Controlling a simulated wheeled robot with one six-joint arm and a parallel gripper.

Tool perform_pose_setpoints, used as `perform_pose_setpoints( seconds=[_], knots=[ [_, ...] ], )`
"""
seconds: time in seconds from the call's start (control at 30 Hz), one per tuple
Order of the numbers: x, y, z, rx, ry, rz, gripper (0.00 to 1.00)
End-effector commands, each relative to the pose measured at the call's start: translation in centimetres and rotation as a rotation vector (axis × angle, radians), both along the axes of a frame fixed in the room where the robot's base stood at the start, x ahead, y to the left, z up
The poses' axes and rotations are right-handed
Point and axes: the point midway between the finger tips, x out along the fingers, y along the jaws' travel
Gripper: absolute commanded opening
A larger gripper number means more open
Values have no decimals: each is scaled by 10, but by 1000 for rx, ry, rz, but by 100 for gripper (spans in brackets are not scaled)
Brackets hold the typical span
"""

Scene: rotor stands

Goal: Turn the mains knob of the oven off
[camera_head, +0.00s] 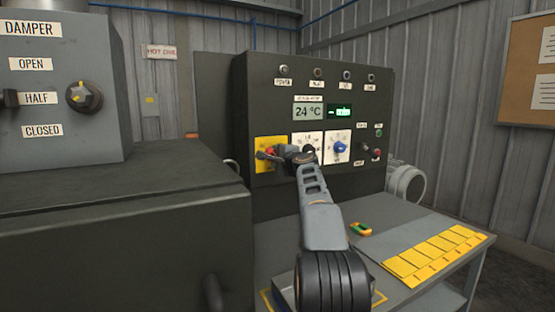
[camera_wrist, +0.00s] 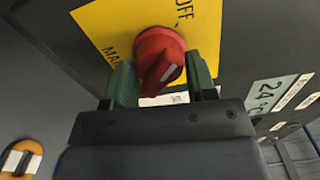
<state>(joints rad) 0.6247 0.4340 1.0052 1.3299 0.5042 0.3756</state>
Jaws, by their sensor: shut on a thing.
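The mains knob (camera_wrist: 160,52) is red with a white pointer line and sits on a yellow plate (camera_wrist: 108,28) on the oven's control panel (camera_head: 275,95). The plate carries the word OFF and a partly hidden MAINS label. My gripper (camera_wrist: 161,82) is shut on the knob, with a green finger on each side. In the head view the knob (camera_head: 269,152) is partly hidden by my gripper (camera_head: 279,153).
A white-plated black knob (camera_head: 308,149) and a blue knob (camera_head: 340,147) sit close to the right of the mains knob. A dark cabinet with the damper box (camera_head: 65,125) stands at left. The bench (camera_head: 440,225) holds yellow cards (camera_head: 432,257) and an orange-green item (camera_head: 361,229).

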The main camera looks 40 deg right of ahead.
Motion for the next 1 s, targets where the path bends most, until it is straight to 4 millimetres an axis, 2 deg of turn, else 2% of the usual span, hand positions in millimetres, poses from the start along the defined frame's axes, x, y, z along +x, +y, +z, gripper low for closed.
perform_pose_setpoints(
  seconds=[0.37,0.4,0.6,0.87,1.0],
  knots=[
    [0,1,-1,-10,5,2,28],
    [0,1,-1,-10,5,2,55],
    [0,1,-1,-8,3,1,74],
    [-1,0,0,-6,2,0,75],
    [-12,1,-2,-6,1,0,75]
  ],
)
